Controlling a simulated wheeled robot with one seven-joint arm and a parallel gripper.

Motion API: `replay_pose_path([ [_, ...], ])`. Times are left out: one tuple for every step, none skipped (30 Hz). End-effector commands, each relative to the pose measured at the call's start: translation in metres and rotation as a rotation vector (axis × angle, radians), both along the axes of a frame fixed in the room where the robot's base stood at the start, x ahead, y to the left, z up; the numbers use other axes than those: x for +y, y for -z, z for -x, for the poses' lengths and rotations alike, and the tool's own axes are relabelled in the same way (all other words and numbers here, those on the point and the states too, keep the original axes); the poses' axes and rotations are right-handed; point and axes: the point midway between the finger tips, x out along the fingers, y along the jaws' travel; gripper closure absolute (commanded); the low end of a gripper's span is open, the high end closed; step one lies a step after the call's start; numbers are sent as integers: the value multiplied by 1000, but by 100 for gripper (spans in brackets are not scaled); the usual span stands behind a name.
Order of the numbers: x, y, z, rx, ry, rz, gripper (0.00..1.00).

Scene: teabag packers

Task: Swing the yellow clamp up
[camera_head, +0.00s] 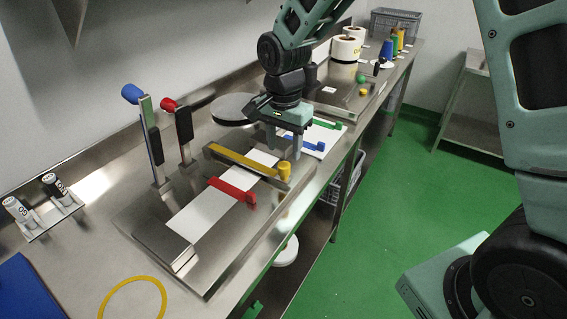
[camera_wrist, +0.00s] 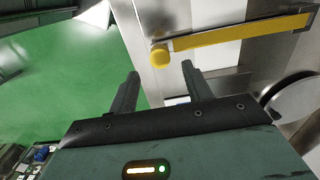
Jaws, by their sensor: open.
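The yellow clamp (camera_head: 245,160) is a long bar lying low across the white strip on the metal fixture, with a round yellow knob (camera_head: 284,168) at its right end. In the wrist view the yellow bar (camera_wrist: 240,33) runs to the upper right and its knob (camera_wrist: 159,55) lies just beyond my fingertips. My gripper (camera_head: 283,158) is open and empty, pointing down close to the knob end. In the wrist view my gripper (camera_wrist: 160,70) has its two fingers spread on either side of the knob's line. The knob is apart from both fingers there.
A red clamp (camera_head: 232,192) lies across the strip nearer the front, and a blue clamp (camera_head: 300,143) lies behind. Two upright levers, one with a blue knob (camera_head: 132,94) and one with a red knob (camera_head: 168,105), stand at the left. A round plate (camera_head: 236,108) is behind.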

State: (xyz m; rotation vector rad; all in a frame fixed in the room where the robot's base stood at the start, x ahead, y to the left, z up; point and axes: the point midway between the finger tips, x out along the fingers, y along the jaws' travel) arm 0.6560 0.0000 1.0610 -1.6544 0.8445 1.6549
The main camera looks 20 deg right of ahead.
Motion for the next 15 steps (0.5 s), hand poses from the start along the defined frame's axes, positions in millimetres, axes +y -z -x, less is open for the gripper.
replay_pose_path([
  [0, 10, 1, 6, -1, 1, 51],
  [0, 17, 1, 6, -1, 1, 51],
  [0, 24, 1, 6, -1, 1, 51],
  [0, 30, 1, 5, -1, 0, 51],
  [0, 35, 1, 6, -1, 1, 51],
  [0, 41, 1, 4, -1, 1, 51],
  [0, 45, 1, 4, -1, 1, 51],
  [0, 49, 1, 4, -1, 0, 51],
  [0, 54, 1, 4, -1, 0, 51],
  [0, 57, 1, 4, -1, 0, 51],
  [0, 59, 1, 2, -1, 0, 51],
  [0, 62, 0, 1, -1, -1, 51],
  [0, 64, 0, 1, -2, -1, 51],
  [0, 65, 0, 1, -1, 0, 51],
  [0, 66, 0, 1, -2, 0, 51],
])
